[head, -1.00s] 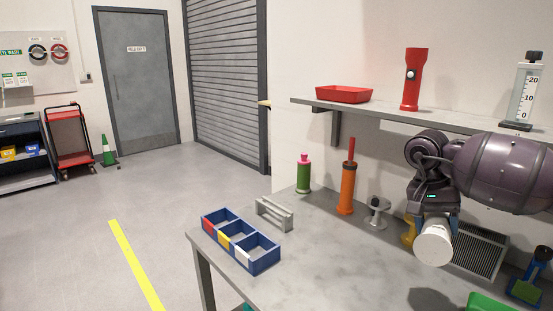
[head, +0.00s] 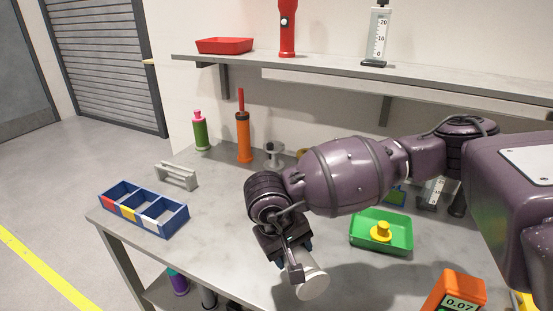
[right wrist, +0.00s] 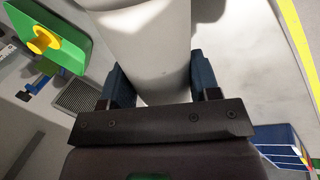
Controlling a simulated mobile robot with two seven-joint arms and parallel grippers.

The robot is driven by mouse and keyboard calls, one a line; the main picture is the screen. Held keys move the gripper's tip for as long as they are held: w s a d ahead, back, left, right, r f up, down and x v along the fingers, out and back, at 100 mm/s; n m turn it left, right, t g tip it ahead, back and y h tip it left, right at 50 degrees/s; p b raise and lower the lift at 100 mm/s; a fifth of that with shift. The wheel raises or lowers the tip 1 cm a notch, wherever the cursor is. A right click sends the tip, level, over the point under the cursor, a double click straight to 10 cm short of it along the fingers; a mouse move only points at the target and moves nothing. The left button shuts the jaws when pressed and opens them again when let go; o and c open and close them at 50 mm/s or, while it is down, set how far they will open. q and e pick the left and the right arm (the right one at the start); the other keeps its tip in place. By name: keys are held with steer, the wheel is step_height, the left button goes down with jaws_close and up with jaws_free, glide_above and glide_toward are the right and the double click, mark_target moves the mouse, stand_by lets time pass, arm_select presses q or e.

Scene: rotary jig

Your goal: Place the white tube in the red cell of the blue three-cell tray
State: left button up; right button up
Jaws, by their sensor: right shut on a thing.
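The white tube (head: 313,281) is held by my right gripper (head: 296,258) above the bench, tilted in the head view. In the right wrist view the tube (right wrist: 150,45) stands between the two blue fingers, which are shut on it. The blue three-cell tray (head: 177,224) lies at the left end of the bench, apart from the gripper. Its red-marked cell (head: 108,202) is the far left one, with yellow in the middle and white nearest; the cells look empty. A corner of the tray (right wrist: 285,143) shows in the right wrist view. My left gripper is out of view.
A grey rack (head: 177,177) stands behind the tray. A green bottle (head: 201,133) and an orange cylinder (head: 244,140) stand near the wall. A green bin (head: 370,242) with a yellow piece and an orange meter (head: 457,295) lie to the right. Bench between tube and tray is clear.

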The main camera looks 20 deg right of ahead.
steer(key=shift+d+r, duration=0.1)
steer(key=shift+r, duration=0.05)
steer(key=w+d+r+m+g+p, duration=0.2)
steer(key=w+d+r+m, duration=0.85)
steer(key=d+r, duration=0.3)
steer(key=shift+n+y, duration=0.35)
steer(key=shift+y, duration=0.05)
steer(key=f, duration=0.5)
steer(key=f+b, duration=0.1)
steer(key=f, duration=0.8)
steer(key=shift+w+d+f, duration=0.1)
steer(key=shift+d+f, duration=0.2)
steer(key=shift+f, duration=0.05)
steer(key=shift+f+b, duration=0.45)
steer(key=shift+f, duration=2.2)
